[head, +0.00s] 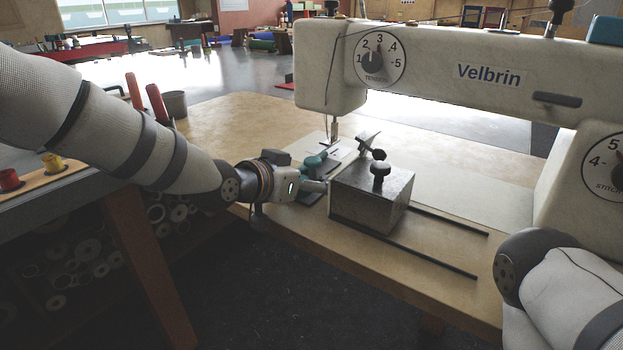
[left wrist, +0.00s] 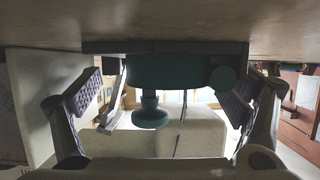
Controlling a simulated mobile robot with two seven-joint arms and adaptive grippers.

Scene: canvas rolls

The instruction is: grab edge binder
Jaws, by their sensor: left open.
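A grey metal block (head: 371,195) with black knobs stands just right of my left gripper, with two dark rails (head: 449,221) beside it. The white sewing machine (head: 450,68) arches over the table (head: 235,120). Red-handled tools (head: 157,104) stand at the left.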

